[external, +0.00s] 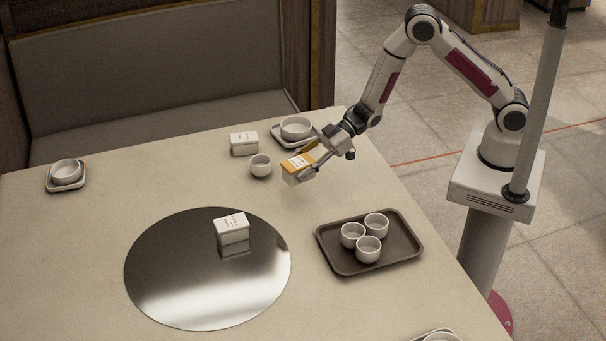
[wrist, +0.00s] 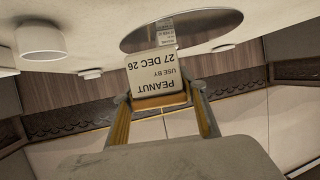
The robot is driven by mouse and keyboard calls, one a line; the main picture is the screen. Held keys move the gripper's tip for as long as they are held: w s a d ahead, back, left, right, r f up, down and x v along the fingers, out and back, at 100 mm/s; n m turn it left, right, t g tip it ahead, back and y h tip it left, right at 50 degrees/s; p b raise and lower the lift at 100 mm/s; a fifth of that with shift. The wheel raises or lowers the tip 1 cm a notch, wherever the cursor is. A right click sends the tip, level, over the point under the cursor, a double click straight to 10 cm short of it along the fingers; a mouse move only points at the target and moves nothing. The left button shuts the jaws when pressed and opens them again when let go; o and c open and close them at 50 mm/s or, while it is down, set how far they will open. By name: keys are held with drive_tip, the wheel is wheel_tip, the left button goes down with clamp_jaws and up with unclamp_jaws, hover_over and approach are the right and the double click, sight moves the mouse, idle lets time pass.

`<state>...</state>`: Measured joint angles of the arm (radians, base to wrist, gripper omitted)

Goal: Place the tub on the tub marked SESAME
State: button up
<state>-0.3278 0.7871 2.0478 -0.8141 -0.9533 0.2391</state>
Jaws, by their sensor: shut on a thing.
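My gripper (external: 309,157) is shut on a tub (external: 297,176) with a white label and orange at its edge. It holds this tub above the table, slightly tilted. In the wrist view the held tub (wrist: 157,78) sits between my fingers, and its upside-down label reads PEANUT, USE BY 27 DEC 26. One white tub (external: 231,228) stands on the round mirrored disc (external: 165,290), its reflection below it. Another white tub (external: 244,143) stands at the back of the table by a small cup. Both labels are too small to read, so I cannot tell which is SESAME.
A small white cup (external: 260,166) stands just left of the held tub. A dark tray (external: 400,258) with three white cups lies to the right. White bowls on saucers stand at the back (external: 296,127) and far left (external: 66,172). The table between disc and tray is clear.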

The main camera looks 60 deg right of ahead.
drive_tip(key=w+a+r, duration=0.2)
drive_tip(key=a, duration=0.7)
drive_tip(key=w+a+r, duration=0.2)
drive_tip(key=a, duration=0.6)
wheel_tip(320, 180, up, 2)
drive_tip(key=r+m+t+h, duration=0.1)
drive_tip(key=m+t+h, duration=0.1)
drive_tip(key=m+t, duration=0.1)
hover_over(241, 220)
drive_tip(key=shift+f, duration=0.25)
drive_tip(key=shift+d, duration=0.1)
drive_tip(key=shift+f, duration=0.15)
drive_tip(key=shift+f, duration=3.05)
drive_tip(key=shift+f, duration=0.1)
drive_tip(key=shift+f, duration=1.75)
